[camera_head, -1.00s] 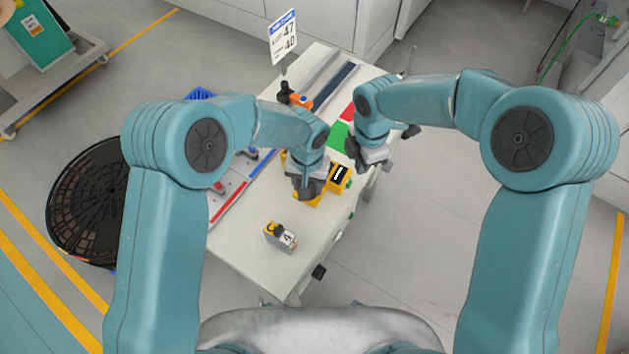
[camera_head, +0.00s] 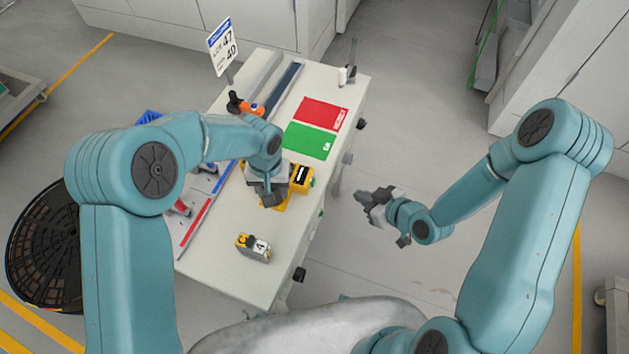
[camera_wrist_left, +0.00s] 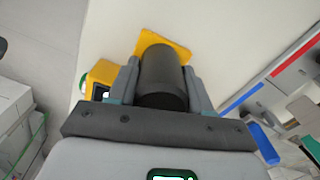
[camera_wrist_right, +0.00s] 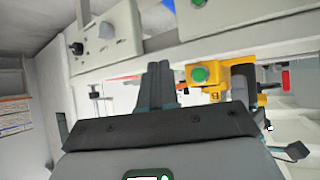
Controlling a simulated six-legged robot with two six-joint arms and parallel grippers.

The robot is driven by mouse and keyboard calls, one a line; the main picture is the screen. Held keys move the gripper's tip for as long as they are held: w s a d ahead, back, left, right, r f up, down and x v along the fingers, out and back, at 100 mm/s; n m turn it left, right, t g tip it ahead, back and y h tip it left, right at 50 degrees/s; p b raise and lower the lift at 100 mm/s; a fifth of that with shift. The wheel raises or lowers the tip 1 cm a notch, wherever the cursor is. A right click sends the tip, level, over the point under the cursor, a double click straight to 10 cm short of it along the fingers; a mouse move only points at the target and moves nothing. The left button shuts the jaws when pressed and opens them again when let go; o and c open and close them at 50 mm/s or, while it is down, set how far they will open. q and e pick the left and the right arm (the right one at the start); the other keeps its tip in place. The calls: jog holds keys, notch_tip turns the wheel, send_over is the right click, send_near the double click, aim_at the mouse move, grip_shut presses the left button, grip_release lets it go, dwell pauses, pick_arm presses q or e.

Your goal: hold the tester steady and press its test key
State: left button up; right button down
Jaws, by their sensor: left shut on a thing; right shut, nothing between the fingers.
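The yellow tester (camera_head: 303,179) stands on the white bench, its dark display facing up. My left gripper (camera_head: 270,199) is over it and shut on its upright black cylinder; the left wrist view shows this cylinder (camera_wrist_left: 162,78) between the fingers, above the yellow base. In the right wrist view the tester (camera_wrist_right: 218,72) shows its round green key (camera_wrist_right: 200,75) to the right of my shut, empty fingers (camera_wrist_right: 160,82). In the head view my right gripper (camera_head: 368,200) is beyond the bench's right edge, apart from the tester.
A small grey-and-yellow block (camera_head: 253,247) marked 4 stands on the near part of the bench (camera_head: 225,262). A green pad (camera_head: 309,140) and a red pad (camera_head: 320,114) lie farther back. A sign (camera_head: 222,47) stands behind. The floor right of the bench is clear.

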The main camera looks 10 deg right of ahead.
aim_at(324, 187)
dwell(0.4)
jog(key=shift+w+a, duration=0.7)
jog(key=shift+a, duration=0.55)
jog(key=shift+w+a, duration=0.75)
jog(key=shift+a, duration=0.55)
jog(key=shift+w+a, duration=0.7)
jog(key=shift+a, duration=0.55)
jog(key=shift+a, duration=0.1)
jog(key=shift+w+a, duration=0.2)
jog(key=shift+a, duration=0.05)
jog(key=shift+w+a, duration=0.2)
jog(key=shift+a, duration=0.15)
jog(key=shift+r, duration=0.1)
jog(key=shift+s+d, duration=0.4)
jog(key=shift+d, duration=0.35)
